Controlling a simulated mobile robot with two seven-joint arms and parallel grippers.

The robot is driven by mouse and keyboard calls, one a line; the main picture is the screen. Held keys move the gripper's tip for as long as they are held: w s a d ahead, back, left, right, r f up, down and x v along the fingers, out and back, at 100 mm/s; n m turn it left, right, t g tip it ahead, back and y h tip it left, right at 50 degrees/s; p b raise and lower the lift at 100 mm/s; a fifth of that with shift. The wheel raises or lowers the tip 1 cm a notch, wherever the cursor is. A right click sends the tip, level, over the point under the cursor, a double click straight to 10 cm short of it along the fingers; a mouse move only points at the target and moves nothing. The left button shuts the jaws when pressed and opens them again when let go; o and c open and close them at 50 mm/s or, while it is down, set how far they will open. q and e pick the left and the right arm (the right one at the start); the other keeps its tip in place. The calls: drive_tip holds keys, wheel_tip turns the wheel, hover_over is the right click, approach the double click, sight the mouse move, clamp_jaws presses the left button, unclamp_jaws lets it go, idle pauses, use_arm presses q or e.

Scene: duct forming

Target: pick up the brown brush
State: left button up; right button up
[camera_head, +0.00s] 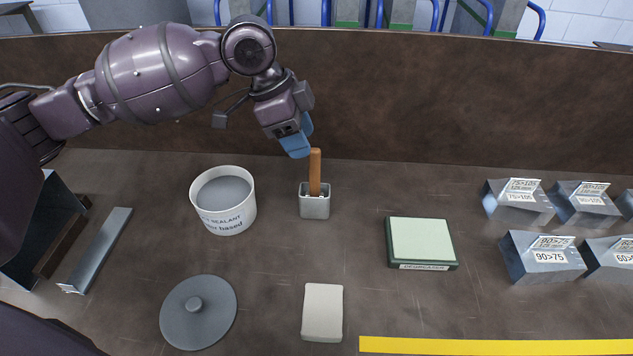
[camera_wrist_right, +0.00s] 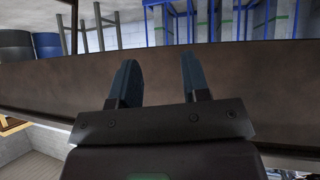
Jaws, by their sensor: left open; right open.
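The brown brush (camera_head: 315,172) stands upright in a small light-grey holder (camera_head: 315,206) near the middle of the bench, its handle pointing up. Its lower end is hidden inside the holder. My left gripper (camera_head: 297,143) is just above and to the left of the handle's top, with blue fingers pointing down. It is open and holds nothing; whether a finger touches the handle is hard to tell. My right gripper (camera_wrist_right: 157,80) shows in the right wrist view, open and empty, with the brown back panel beyond its fingers. The brush does not show there.
A white sealant bucket (camera_head: 223,203) stands left of the holder. A grey round lid (camera_head: 198,313), a pale block (camera_head: 322,313) and a green-edged pad (camera_head: 422,241) lie nearby. Several labelled metal duct pieces (camera_head: 541,257) stand at right. The brown panel (camera_head: 420,100) rises behind.

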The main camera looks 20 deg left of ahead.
sight(318, 161)
use_arm(q)
drive_tip(key=x, duration=0.2)
drive_tip(key=b+x, duration=0.1)
drive_tip(key=x, duration=0.1)
drive_tip(key=b+x, duration=0.1)
drive_tip(key=x, duration=0.2)
drive_tip(key=shift+w+d+r, duration=0.2)
drive_tip(key=shift+w+d, duration=0.05)
drive_tip(key=shift+w, duration=0.05)
drive_tip(key=shift+r, duration=0.15)
drive_tip(key=shift+c, duration=0.5)
use_arm(e)
drive_tip(key=shift+w+f, duration=0.45)
drive_tip(key=shift+f, duration=0.15)
use_arm(q)
clamp_jaws()
use_arm(e)
drive_tip(key=shift+a, duration=0.1)
